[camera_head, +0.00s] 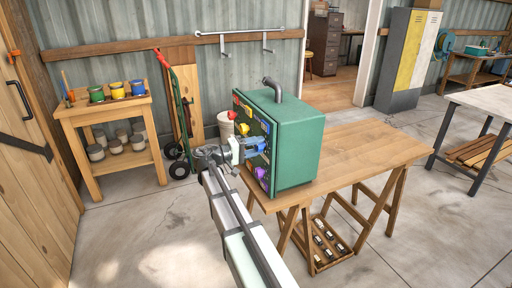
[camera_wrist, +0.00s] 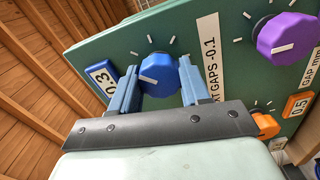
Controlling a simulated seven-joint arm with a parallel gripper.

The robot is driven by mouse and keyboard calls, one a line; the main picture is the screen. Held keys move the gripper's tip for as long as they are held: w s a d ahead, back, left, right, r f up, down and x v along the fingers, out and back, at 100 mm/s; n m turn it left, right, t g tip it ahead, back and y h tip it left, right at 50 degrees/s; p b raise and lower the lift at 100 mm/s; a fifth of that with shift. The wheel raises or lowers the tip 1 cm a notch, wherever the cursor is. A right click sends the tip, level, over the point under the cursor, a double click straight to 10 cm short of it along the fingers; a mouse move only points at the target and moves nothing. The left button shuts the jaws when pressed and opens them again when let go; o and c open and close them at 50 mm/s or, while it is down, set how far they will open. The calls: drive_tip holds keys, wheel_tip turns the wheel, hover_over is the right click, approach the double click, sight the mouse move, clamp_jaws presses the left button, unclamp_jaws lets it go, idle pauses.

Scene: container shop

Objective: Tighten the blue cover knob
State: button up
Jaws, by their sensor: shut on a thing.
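A green box (camera_head: 300,140) stands on the wooden workbench, its dial panel facing left toward my gripper (camera_head: 252,147). In the wrist view, the blue knob (camera_wrist: 160,76) with a white pointer line sits on the panel, ringed by white tick marks. The blue fingers of my gripper (camera_wrist: 159,84) are on either side of this knob, shut on it. A blue "0.3" plate (camera_wrist: 102,75) is to its left. In the head view my gripper hides the blue knob, or it cannot be told apart from the fingers.
A purple knob (camera_wrist: 287,37) is to the right on the panel. Red (camera_head: 232,115) and yellow (camera_head: 244,129) knobs show in the head view. A dark bent pipe (camera_head: 272,88) rises from the box. The workbench top (camera_head: 370,148) is clear to the right.

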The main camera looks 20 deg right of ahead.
idle(0.3)
drive_tip(key=o, duration=1)
drive_tip(key=shift+o, duration=0.2)
drive_tip(key=a, duration=1.3)
drive_tip(key=shift+a, duration=0.4)
drive_tip(key=shift+w, duration=0.1)
